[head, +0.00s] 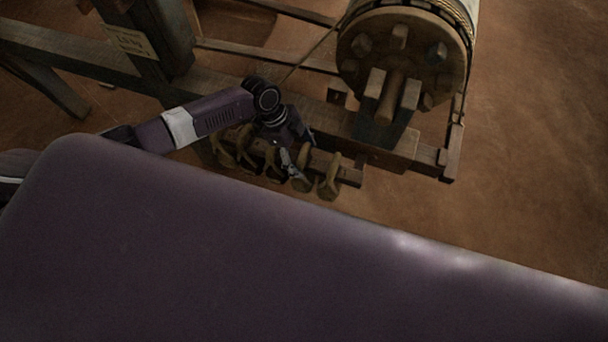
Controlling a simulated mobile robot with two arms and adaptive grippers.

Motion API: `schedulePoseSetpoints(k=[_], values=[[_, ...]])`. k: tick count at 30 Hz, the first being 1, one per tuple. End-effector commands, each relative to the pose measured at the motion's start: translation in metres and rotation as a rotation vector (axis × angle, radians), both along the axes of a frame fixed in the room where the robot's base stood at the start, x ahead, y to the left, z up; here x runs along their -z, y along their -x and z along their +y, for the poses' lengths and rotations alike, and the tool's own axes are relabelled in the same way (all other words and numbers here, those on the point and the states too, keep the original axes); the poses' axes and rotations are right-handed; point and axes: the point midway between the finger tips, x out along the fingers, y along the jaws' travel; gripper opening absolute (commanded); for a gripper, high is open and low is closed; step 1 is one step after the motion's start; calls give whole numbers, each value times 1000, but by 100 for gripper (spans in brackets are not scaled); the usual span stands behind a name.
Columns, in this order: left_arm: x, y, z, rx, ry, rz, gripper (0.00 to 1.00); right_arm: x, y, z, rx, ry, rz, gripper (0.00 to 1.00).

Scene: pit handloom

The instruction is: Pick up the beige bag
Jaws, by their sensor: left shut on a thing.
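Several small beige-brown bags hang in a row from a wooden bar (350,175) on the loom's near side. My left arm reaches in from the left, and its gripper (294,168) points down at this row. The gripper is shut on a beige bag (302,184), which shows just below its fingers. Another bag (329,180) hangs close to its right, apart from the fingers. The exact grip is small and dark. My right gripper is not in view.
The loom's wooden beam (325,118) runs just behind the bags. A large round roller end with pegs (402,50) stands at upper right. A post with a paper label (130,40) is at upper left. Bare brown floor (530,150) lies open at right.

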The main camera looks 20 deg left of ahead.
Motion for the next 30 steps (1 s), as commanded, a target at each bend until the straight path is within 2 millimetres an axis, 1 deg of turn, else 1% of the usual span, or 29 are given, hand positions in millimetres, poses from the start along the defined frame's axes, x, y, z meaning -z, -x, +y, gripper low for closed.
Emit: schedulePoseSetpoints(k=[1, 5, 6, 13, 17, 30], values=[[0, 0, 0, 0, 0, 0, 28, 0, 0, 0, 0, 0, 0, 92], [0, 0, 0, 0, 0, 0, 14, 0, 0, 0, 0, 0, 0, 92], [-3, -2, -1, -1, 4, -4, 13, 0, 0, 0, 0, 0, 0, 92], [-3, -2, -1, -1, 4, -4, 13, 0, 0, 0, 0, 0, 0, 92], [-6, -2, -1, -1, 4, -5, 13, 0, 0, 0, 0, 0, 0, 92], [-37, -2, -1, 0, 5, -5, 13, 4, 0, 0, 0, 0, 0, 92]])
